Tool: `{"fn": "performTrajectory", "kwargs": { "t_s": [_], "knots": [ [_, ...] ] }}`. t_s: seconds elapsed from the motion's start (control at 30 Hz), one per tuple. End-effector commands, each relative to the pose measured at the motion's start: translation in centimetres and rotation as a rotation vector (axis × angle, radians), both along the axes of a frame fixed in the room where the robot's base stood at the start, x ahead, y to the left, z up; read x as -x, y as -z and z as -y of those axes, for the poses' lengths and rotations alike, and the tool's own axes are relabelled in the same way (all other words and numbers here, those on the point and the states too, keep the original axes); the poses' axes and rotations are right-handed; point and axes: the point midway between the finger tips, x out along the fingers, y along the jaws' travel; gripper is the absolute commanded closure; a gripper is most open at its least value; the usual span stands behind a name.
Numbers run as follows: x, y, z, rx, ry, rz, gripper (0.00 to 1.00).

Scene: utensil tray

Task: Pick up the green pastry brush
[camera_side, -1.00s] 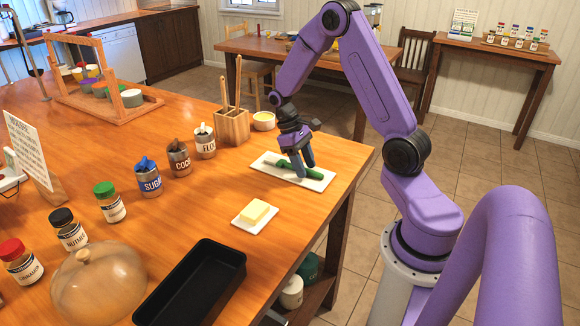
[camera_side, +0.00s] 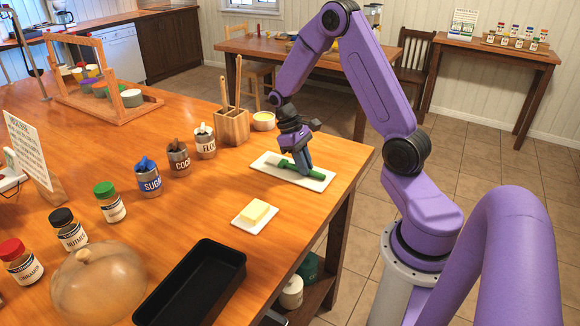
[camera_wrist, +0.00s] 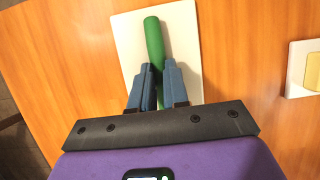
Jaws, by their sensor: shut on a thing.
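The green pastry brush (camera_side: 313,174) lies on a white rectangular tray (camera_side: 267,169) near the right edge of the wooden counter. My gripper (camera_side: 303,168) points down over the tray, its blue fingers shut on the middle of the brush. In the wrist view, the green brush (camera_wrist: 154,42) passes between the two fingers of my gripper (camera_wrist: 159,72), with one end reaching beyond them over the white tray (camera_wrist: 128,40). The brush still appears to be at tray level. Its part between the fingers is partly hidden.
A butter dish (camera_side: 239,217) sits in front of the tray. A wooden utensil block (camera_side: 232,127) and a small bowl (camera_side: 264,121) stand behind it. Tins, including the flour tin (camera_side: 205,144), are to the left. A black loaf pan (camera_side: 195,285) lies at the front.

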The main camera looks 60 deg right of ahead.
Motion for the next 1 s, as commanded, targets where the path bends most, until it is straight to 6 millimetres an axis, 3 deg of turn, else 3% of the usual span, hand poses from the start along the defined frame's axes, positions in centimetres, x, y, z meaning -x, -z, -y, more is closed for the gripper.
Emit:
{"fn": "performTrajectory", "kwargs": {
  "t_s": [0.37,0.57,1.0],
  "knots": [
    [0.0,-0.6,0.0,0.000,0.000,0.002,1.00],
    [-0.1,-2.9,0.0,0.001,0.000,0.005,1.00],
    [5.4,-9.6,-2.6,0.001,-0.001,0.003,1.00]
  ]
}}
